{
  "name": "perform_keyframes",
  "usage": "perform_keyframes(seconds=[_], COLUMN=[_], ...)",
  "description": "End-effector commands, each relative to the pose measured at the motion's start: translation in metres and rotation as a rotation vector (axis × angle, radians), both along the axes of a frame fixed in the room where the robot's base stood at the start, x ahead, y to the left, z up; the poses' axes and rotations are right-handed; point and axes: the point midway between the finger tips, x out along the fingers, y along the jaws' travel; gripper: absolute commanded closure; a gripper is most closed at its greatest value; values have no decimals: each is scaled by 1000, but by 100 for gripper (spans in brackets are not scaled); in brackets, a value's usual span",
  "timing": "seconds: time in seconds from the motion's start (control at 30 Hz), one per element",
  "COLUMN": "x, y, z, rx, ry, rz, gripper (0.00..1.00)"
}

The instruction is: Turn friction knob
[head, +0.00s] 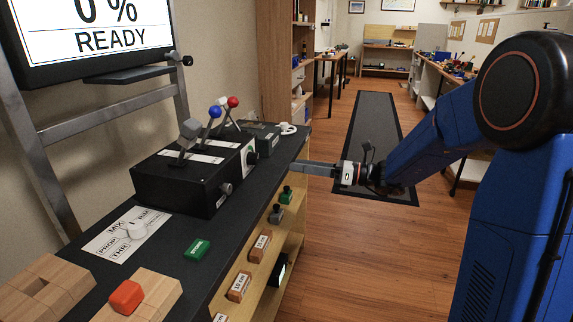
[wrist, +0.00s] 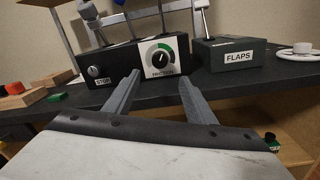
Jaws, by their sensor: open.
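The friction knob (wrist: 161,60) is a dark round knob on a white plate with a green arc, labelled FRICTION, on the front of a black lever box (wrist: 118,67). In the head view the knob (head: 251,157) shows at the right end of the box (head: 172,185). My gripper (wrist: 158,82) is open and empty, and its two grey fingers point at the panel. The knob appears between and a little above the fingertips, apart from them. In the head view my gripper (head: 300,168) is near the desk's right edge.
A FLAPS box (wrist: 236,55) stands right of the lever box, with a white wheel (wrist: 300,48) beyond it. Levers with blue (head: 214,111) and red (head: 233,101) tops rise above the boxes. A green block (head: 197,250) lies on the dark desktop (head: 222,232). Open floor lies to the right.

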Motion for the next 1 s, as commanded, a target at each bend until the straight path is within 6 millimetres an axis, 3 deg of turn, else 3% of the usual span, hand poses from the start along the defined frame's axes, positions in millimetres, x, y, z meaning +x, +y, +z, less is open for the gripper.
perform_keyframes(seconds=[0.2,0.4,0.83,1.0], x=[-8,-13,-16,-47], y=[-30,-42,-43,-32], z=[-1,-1,-1,0], rx=[0,1,-7,-111], ry=[0,1,-5,-82], rz=[-3,-1,4,61], gripper=[50,50,50,50])
